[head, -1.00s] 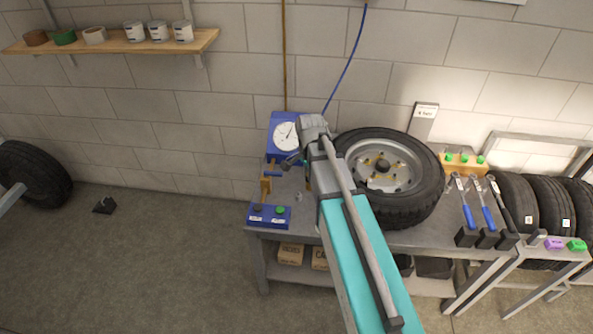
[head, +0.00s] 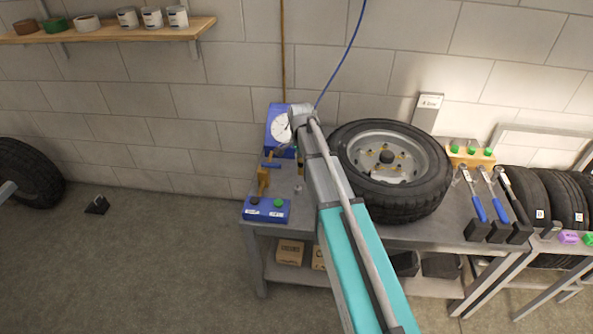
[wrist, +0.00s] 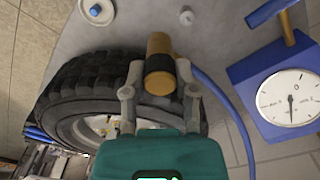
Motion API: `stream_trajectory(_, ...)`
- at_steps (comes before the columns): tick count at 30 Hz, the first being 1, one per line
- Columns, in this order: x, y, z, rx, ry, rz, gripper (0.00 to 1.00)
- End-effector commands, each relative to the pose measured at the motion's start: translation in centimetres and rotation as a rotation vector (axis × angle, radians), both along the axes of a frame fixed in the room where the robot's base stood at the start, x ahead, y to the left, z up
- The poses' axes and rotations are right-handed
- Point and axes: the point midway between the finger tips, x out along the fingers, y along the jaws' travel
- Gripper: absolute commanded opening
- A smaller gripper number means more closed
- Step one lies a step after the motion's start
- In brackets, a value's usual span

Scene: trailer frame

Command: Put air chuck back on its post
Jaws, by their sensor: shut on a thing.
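The air chuck (wrist: 159,47), with a yellow-orange body and a black band, is held between the two grey fingers of my gripper (wrist: 159,88) in the wrist view. A blue hose (wrist: 228,105) curves behind it. The chuck appears above the grey bench top (wrist: 120,35); whether it touches anything cannot be told. A small grey peg (wrist: 186,16) stands on the bench beyond the chuck, apart from it. It also shows in the head view (head: 298,188). I cannot tell for sure that this peg is the post. In the head view my arm hides the chuck and most of the gripper.
A blue gauge box (head: 279,128) stands at the back left of the bench, with a brass-coloured upright (head: 263,181) and blue button box (head: 266,211) in front. A tyre on its rim (head: 425,170) lies right of my arm. A pale disc (wrist: 92,18) lies on the bench.

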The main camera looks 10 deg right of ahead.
Motion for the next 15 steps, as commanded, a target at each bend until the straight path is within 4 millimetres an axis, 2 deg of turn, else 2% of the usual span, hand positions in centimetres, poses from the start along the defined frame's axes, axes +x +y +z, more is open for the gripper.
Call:
stream_trajectory(1, 1.5, 0.0, -1.7, 0.000, -0.004, 0.002, 0.00)
stream_trajectory(6, 4.0, 0.1, -3.7, -0.001, -0.013, 0.006, 0.00)
stream_trajectory(15, 5.7, 0.2, -4.9, -0.001, -0.019, 0.010, 0.00)
